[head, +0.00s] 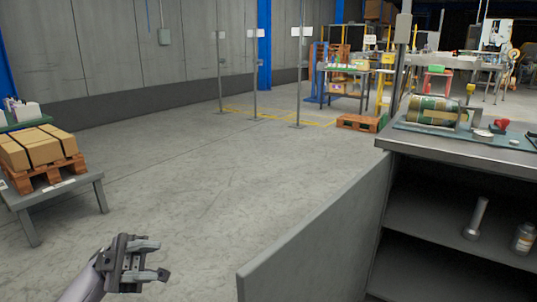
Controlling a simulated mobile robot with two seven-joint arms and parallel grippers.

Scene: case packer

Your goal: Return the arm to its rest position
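My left gripper (160,260) shows at the bottom left of the head view, with my forearm coming in from the lower left corner. Its two grey fingers are spread apart and nothing is between them. It hangs over bare concrete floor and touches nothing. My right gripper and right arm are out of the picture.
At left, a grey table (93,183) bears a wooden pallet (48,172) with cardboard boxes (38,147). At right, a metal workbench (450,152) with open shelves holds a green-labelled roll (436,108). A grey panel (320,235) stands beside it. The middle floor is clear.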

